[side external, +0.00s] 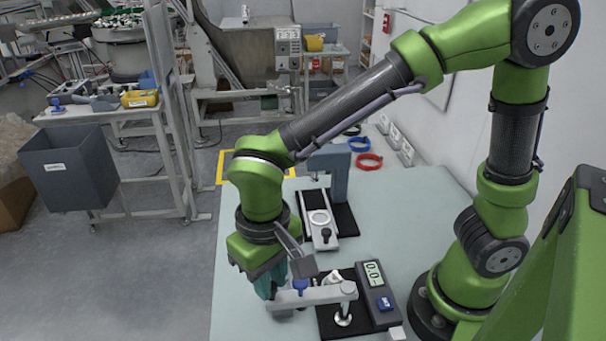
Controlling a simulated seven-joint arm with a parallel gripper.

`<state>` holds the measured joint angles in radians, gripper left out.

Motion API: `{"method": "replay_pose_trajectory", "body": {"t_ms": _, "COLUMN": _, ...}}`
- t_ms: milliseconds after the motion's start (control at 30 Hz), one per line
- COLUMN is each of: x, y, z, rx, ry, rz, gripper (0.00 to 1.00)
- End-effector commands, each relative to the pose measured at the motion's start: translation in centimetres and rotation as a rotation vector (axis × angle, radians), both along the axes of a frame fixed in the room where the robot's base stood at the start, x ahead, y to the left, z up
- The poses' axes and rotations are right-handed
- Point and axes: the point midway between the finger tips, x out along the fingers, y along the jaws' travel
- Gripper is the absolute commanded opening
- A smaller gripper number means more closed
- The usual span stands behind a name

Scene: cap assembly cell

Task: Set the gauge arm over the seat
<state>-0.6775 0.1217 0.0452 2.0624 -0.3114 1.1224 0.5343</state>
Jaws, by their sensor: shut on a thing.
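The gauge arm (318,296) is a light grey bar with a blue knob (300,285) on top. It lies level above the black base of the gauge (332,328), its right end on a short metal post (344,318). My gripper (275,291), with teal fingers, points down and is shut on the left end of the bar. The fingers partly hide that end. A pale metal part (332,278) shows just behind the bar. I cannot tell whether it is the seat, or whether the bar is over the seat.
A digital readout (376,287) stands at the right of the gauge base. Behind is a press (329,168) with a slide fixture (320,222) on a black plate. Blue and red rings (368,161) lie farther back. The pale table (250,325) is bare at front left.

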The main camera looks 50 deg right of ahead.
Motion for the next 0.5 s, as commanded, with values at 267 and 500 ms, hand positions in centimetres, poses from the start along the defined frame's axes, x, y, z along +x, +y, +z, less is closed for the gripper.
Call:
{"method": "replay_pose_trajectory", "body": {"t_ms": 267, "x": 0.05, "y": -0.03, "z": 0.06, "rx": 0.001, "ry": -0.001, "rz": -0.004, "gripper": 0.0}}
{"method": "replay_pose_trajectory", "body": {"t_ms": 500, "x": 0.61, "y": -0.63, "z": 0.08, "rx": 0.001, "ry": -0.001, "rz": -0.067, "gripper": 0.0}}
